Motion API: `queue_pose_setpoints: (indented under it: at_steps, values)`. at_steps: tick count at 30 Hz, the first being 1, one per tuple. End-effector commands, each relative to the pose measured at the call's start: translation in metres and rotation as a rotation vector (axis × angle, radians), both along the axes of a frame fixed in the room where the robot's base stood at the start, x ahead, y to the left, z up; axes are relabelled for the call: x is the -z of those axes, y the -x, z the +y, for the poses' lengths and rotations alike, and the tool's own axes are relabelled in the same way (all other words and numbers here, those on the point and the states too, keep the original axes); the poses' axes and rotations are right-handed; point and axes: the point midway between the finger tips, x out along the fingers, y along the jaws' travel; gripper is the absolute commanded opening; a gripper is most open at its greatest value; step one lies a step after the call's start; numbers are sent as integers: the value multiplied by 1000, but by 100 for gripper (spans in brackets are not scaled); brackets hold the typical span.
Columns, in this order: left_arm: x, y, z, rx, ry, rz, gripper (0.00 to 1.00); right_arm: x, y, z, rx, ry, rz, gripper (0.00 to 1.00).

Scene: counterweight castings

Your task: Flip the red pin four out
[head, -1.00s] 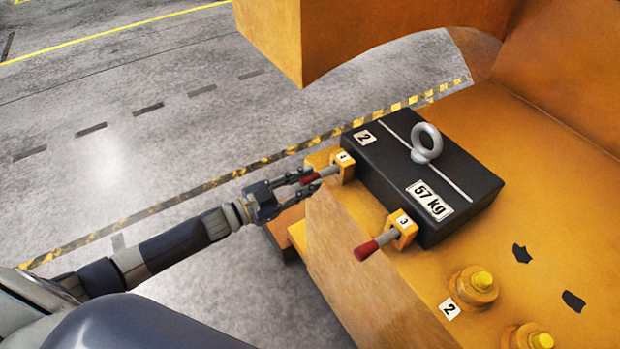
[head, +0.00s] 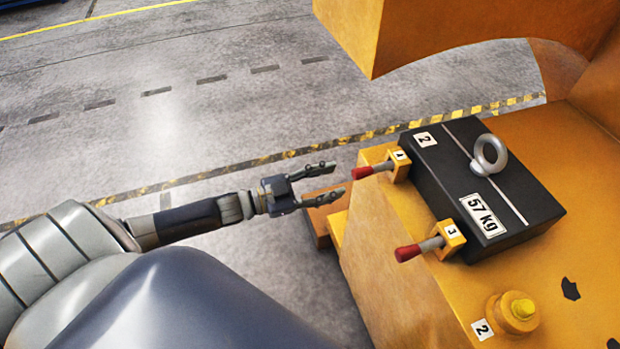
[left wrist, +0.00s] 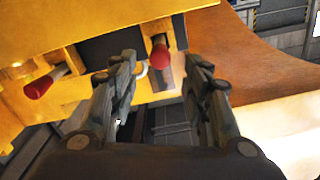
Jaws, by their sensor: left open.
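Pin four (head: 372,171) has a red tip on a grey shaft and runs through a yellow block labelled 4 (head: 398,165). It sticks out to the left, beside the black 57 kg casting (head: 475,170). Pin three (head: 418,249), also red-tipped, sticks out of the block labelled 3 (head: 449,239). My left gripper (head: 338,180) is open and empty, a short gap left of pin four's tip. In the left wrist view the open fingers (left wrist: 160,78) have a red tip (left wrist: 160,55) ahead between them and another red tip (left wrist: 42,84) to the left. My right gripper is not seen.
The casting has a grey lifting eye (head: 489,155) on top and rests on a yellow machine deck (head: 585,240). A yellow bolt (head: 513,311) stands near the label 2. A large orange block (head: 350,35) overhangs at the top. Grey floor lies open to the left.

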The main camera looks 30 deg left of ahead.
Motion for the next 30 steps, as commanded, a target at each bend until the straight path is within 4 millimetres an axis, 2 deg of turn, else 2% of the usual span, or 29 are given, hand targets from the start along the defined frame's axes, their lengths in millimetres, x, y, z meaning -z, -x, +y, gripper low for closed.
queue_pose_setpoints:
  at_steps: [3,10,30]
  values:
    - [1,18,13,-1,-1,3,44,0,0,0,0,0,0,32]
    - [1,36,28,-2,-1,1,44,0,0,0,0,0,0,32]
    - [1,39,31,-3,-1,1,44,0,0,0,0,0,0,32]
